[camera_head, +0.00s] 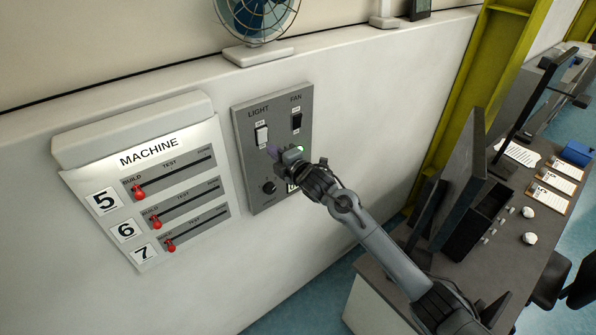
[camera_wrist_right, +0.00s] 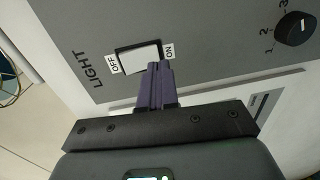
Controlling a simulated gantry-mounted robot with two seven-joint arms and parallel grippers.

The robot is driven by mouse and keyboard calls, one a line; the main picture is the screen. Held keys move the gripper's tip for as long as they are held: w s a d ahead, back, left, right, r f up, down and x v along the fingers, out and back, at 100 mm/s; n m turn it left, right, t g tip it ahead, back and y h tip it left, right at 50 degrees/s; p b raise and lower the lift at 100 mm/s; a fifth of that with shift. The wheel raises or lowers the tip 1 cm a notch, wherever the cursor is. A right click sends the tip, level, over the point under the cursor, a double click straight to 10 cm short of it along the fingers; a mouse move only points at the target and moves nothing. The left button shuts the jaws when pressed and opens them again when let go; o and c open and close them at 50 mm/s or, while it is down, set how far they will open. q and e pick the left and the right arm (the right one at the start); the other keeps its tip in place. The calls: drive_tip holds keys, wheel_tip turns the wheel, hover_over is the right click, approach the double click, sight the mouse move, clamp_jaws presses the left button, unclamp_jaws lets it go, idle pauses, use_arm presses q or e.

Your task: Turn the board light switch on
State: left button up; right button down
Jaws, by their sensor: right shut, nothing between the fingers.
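The white light switch (camera_head: 261,135) is a rocker under the word LIGHT on the grey wall board (camera_head: 243,165). In the right wrist view the switch (camera_wrist_right: 141,57) shows between the labels OFF and ON. My right gripper (camera_head: 272,149) is just below the switch in the head view, its purple fingers shut and empty. In the wrist view the fingertips (camera_wrist_right: 158,66) are at the edge of the switch near its ON end and cover part of that edge. I cannot tell whether they touch it. My left gripper is not in view.
A dark fan switch (camera_head: 297,121) is right of the light switch. A rotary knob (camera_head: 268,187) is lower on the board. A machine panel (camera_head: 135,185) with red sliders is to the left. A fan (camera_head: 256,18) stands on the ledge above. A desk with monitors (camera_head: 463,170) is at right.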

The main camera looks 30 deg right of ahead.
drive_tip(key=s+d+f+b, duration=0.1)
drive_tip(key=s+d+b, duration=0.1)
drive_tip(key=s, duration=0.8)
drive_tip(key=shift+s+f+b, duration=0.3)
drive_tip(key=shift+s+b, duration=0.05)
drive_tip(key=shift+b, duration=0.3)
drive_tip(key=s+a+f+m+g+p, duration=0.2)
drive_tip(key=s+a+f+g+p, duration=0.15)
drive_tip(key=s+f, duration=0.55)
drive_tip(key=s+a+f+m+g+p, duration=0.2)
drive_tip(key=s+a+f+p, duration=0.15)
drive_tip(key=s+f, duration=0.5)
drive_tip(key=s+d+r+m+g+h+p, duration=0.1)
drive_tip(key=s+m+g, duration=0.3)
drive_tip(key=s+m, duration=0.3)
drive_tip(key=s+r+m+g+h, duration=0.1)
drive_tip(key=s+m+g, duration=0.2)
drive_tip(key=s+m, duration=0.4)
drive_tip(key=s, duration=0.8)
drive_tip(key=shift+s+d+r+g+h+p, duration=0.2)
drive_tip(key=shift+d+r+g+h+p, duration=0.05)
drive_tip(key=shift+d+g+h+p, duration=0.15)
